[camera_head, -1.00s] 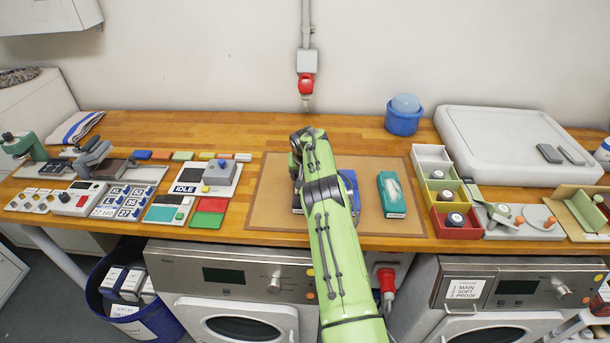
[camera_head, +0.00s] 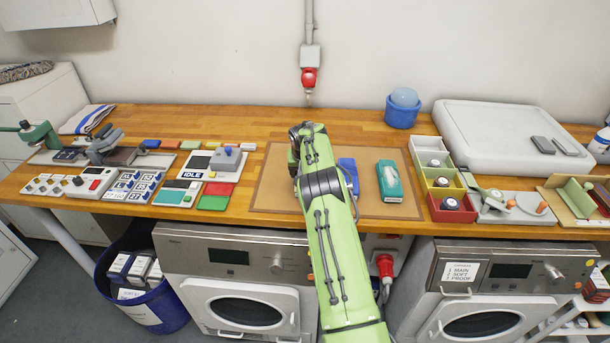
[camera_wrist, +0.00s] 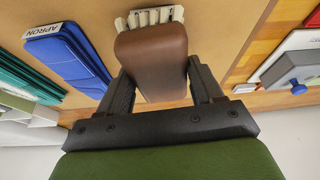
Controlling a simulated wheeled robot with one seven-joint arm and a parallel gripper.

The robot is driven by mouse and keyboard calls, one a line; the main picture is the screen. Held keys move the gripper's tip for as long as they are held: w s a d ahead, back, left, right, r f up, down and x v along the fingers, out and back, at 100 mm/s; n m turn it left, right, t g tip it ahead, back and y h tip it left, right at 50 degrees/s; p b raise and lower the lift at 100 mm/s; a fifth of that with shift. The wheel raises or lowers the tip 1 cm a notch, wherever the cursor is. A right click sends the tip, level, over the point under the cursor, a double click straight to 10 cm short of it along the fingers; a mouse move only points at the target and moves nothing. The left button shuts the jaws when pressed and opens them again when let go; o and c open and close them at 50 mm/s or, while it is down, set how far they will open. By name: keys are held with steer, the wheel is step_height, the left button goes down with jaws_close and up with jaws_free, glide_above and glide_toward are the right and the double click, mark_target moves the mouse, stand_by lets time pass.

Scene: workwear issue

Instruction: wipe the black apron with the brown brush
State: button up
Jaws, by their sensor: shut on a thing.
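My gripper (camera_wrist: 158,82) is shut on the brown brush (camera_wrist: 150,50), with one finger on each side of its brown block. Pale bristles (camera_wrist: 150,17) show at the brush's far end, over the tan mat; I cannot tell whether they touch anything. In the head view my arm hides the gripper and the brush. I cannot make out a black apron in either view. A folded blue cloth labelled APRON (camera_wrist: 66,58) lies beside the brush in the wrist view, and it also shows just right of my arm in the head view (camera_head: 348,173).
A teal packet (camera_head: 389,181) lies on the tan mat (camera_head: 276,187) right of the blue cloth. The IDLE device (camera_head: 213,163) stands left of the mat. Coloured bins (camera_head: 448,205) stand right of it. A blue tub (camera_head: 402,117) stands at the back.

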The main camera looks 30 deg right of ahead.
steer(key=shift+w+d+r+p, duration=0.15)
steer(key=shift+r+p, duration=0.05)
steer(key=shift+r, duration=0.25)
steer(key=shift+w+d+r+p, duration=0.1)
steer(key=shift+w+r+p, duration=0.05)
steer(key=shift+r, duration=0.25)
step_height(320, 180, up, 3)
steer(key=shift+s+a+f+p, duration=0.1)
steer(key=shift+s+f+p, duration=0.1)
steer(key=shift+p, duration=0.3)
steer(key=shift+w+r+p, duration=0.15)
steer(key=shift+r+p, duration=0.25)
steer(key=shift+r, duration=0.6)
